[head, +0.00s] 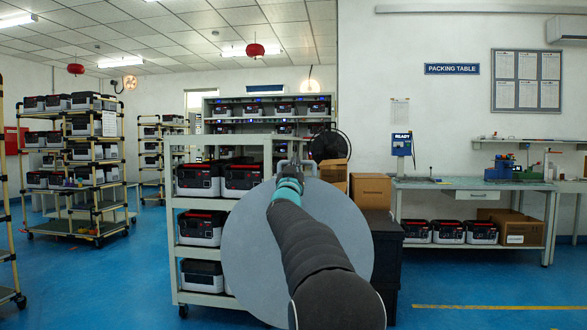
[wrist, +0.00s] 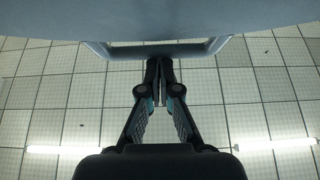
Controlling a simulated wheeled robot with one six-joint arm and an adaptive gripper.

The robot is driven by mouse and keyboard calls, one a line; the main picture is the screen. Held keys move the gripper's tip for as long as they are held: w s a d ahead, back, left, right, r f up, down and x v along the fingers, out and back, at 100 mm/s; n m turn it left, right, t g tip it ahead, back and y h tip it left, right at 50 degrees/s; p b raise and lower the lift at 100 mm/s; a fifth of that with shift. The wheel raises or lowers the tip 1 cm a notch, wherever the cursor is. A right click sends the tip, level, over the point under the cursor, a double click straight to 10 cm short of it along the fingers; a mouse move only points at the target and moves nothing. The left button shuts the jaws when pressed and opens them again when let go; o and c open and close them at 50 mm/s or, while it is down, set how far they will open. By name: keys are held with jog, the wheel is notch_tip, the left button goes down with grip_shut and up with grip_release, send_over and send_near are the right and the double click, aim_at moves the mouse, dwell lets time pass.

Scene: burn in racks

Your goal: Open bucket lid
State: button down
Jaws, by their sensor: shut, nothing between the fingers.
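A large round grey disc, which looks like the bucket lid (head: 245,245), stands nearly upright with its flat face toward me in the head view. A light handle (head: 296,163) shows at its top edge. In the wrist view the lid (wrist: 160,15) fills the top, and its loop-shaped handle (wrist: 100,50) spans below it. My gripper (wrist: 158,65) is shut and empty, its fingertips at the middle of the handle's outer bar; I cannot tell whether they touch it. In the head view my arm covers the disc's middle and right part. I cannot make out the bucket's body.
A white rack (head: 215,141) with several boxed units stands just behind and left of the disc. Cartons (head: 370,190) and a dark box stand close at right. A packing table (head: 475,185) is farther right. Blue floor (head: 90,285) is clear at left and front right.

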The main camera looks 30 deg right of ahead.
jog(key=s+a+f+b, duration=0.2)
jog(key=s+a+b, duration=0.1)
jog(key=s+a, duration=0.4)
jog(key=s, duration=0.3)
jog(key=shift+s+a+f, duration=0.25)
